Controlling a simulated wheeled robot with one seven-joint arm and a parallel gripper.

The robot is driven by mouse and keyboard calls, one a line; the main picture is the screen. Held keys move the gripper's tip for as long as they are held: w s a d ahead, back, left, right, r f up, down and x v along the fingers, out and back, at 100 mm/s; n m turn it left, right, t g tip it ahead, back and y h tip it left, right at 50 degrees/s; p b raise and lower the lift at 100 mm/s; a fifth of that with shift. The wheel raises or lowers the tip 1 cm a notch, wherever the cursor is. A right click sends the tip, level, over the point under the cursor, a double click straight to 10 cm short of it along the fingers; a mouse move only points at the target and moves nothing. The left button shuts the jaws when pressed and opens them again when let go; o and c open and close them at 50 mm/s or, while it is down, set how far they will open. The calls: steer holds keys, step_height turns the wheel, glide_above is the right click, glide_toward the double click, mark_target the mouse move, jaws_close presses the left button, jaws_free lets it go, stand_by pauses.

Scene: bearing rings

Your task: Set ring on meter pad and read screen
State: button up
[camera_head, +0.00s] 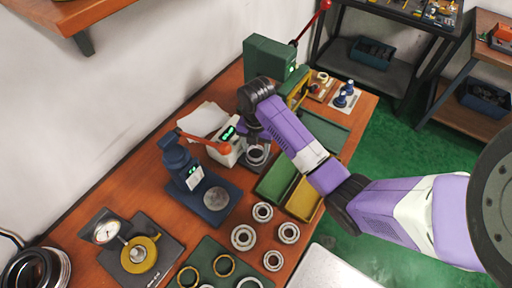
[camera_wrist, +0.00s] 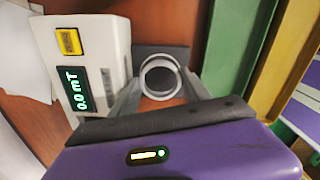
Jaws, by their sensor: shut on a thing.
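A metal bearing ring (camera_wrist: 143,70) is between the two fingers of my gripper (camera_wrist: 160,84) in the wrist view. The gripper is shut on it. The ring is over the dark grey meter pad (camera_wrist: 180,53); I cannot tell whether it touches the pad. The white meter (camera_wrist: 100,38) stands just left of the pad, with a yellow button (camera_wrist: 68,41) and a lit green screen (camera_wrist: 73,84) reading 0.0 mT. In the head view the meter (camera_head: 226,148) is partly hidden behind a red-orange lever, and the ring (camera_head: 257,153) shows below my wrist.
A blue press (camera_head: 185,167) with a red-orange lever stands close by. Green (camera_head: 275,182) and yellow (camera_head: 303,200) trays lie right of the pad. Several loose rings (camera_head: 243,237) stand in front. A dial gauge (camera_head: 107,232) and a green press (camera_head: 270,58) are farther off.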

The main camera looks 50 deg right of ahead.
steer(key=shift+r+p, duration=0.9)
steer(key=shift+p, duration=0.05)
steer(key=shift+f+p, duration=0.2)
steer(key=shift+p, duration=0.2)
stand_by(0.8)
steer(key=shift+f+b, duration=0.4)
steer(key=shift+f, duration=0.35)
stand_by(0.5)
steer(key=shift+r, duration=0.15)
steer(key=shift+r+p, duration=0.35)
steer(key=shift+p, duration=0.2)
steer(key=shift+r+p, duration=0.45)
steer(key=shift+p, duration=0.3)
steer(key=shift+f, duration=0.95)
stand_by(1.1)
steer(key=o, duration=1.4)
